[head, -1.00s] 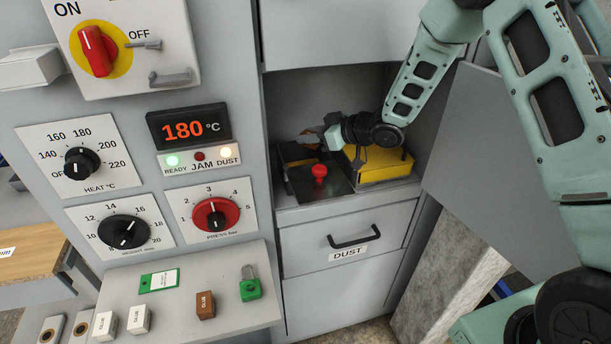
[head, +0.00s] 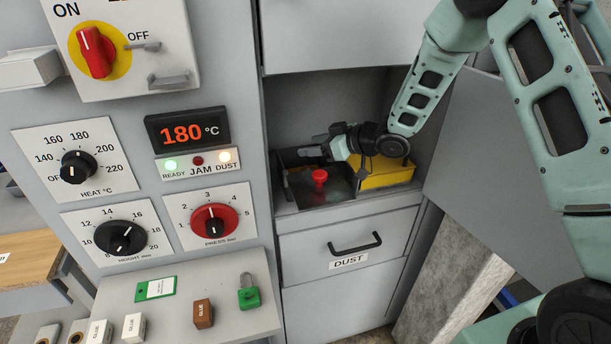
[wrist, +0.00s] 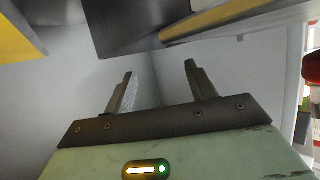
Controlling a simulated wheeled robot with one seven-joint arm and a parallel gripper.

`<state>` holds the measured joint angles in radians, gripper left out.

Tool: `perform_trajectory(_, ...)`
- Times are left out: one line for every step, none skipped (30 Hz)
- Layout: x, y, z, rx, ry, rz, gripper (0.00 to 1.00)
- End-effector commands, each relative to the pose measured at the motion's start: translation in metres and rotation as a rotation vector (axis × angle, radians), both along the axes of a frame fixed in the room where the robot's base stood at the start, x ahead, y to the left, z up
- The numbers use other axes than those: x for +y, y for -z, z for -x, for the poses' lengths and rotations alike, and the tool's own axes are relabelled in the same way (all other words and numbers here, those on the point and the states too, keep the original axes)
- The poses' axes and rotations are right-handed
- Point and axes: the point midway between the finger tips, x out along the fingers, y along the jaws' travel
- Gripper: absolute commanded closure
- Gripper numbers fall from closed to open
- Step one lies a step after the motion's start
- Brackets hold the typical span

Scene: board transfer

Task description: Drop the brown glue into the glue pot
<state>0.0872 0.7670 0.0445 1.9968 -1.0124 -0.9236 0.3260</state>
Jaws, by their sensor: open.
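A brown block (head: 203,313), its label too small to read surely, stands on the grey shelf (head: 175,292) at the lower left in the head view. My gripper (head: 312,146) is inside the machine's open recess, far above and right of the brown block. Its fingers point left, above a dark box top with a red knob (head: 319,177). I cannot tell whether that dark box is the glue pot. The wrist view shows my gripper (wrist: 158,76) open, with nothing between its fingers.
A yellow box (head: 385,175) sits beside the dark box. The DUST drawer (head: 350,250) is below the recess. A grey panel (head: 478,175) stands at right.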

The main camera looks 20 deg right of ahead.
Motion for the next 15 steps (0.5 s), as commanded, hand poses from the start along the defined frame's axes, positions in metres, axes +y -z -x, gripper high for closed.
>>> perform_trajectory(-0.007, -0.003, 0.005, -0.001, 0.005, 0.001, 0.44)
perform_trajectory(-0.011, -0.005, 0.009, -0.001, 0.005, 0.001, 0.44)
perform_trajectory(-0.017, -0.008, 0.015, -0.001, 0.005, 0.001, 0.44)
perform_trajectory(-0.022, -0.011, 0.019, -0.002, 0.006, 0.000, 0.44)
perform_trajectory(-0.026, -0.014, 0.024, -0.002, 0.006, 0.001, 0.44)
perform_trajectory(-0.032, -0.017, 0.030, -0.002, 0.005, 0.001, 0.44)
perform_trajectory(-0.037, -0.020, 0.035, -0.003, 0.006, 0.001, 0.44)
perform_trajectory(-0.042, -0.023, 0.039, -0.002, 0.006, 0.000, 0.44)
perform_trajectory(-0.048, -0.027, 0.046, -0.002, 0.006, 0.000, 0.44)
perform_trajectory(-0.052, -0.029, 0.051, -0.001, 0.005, 0.000, 0.44)
perform_trajectory(-0.057, -0.032, 0.055, -0.002, 0.006, 0.000, 0.44)
perform_trajectory(-0.063, -0.035, 0.061, -0.002, 0.006, 0.001, 0.44)
perform_trajectory(-0.068, -0.038, 0.066, -0.003, 0.006, 0.001, 0.44)
perform_trajectory(-0.072, -0.041, 0.070, -0.002, 0.006, 0.001, 0.44)
perform_trajectory(-0.078, -0.044, 0.075, -0.003, 0.007, 0.000, 0.44)
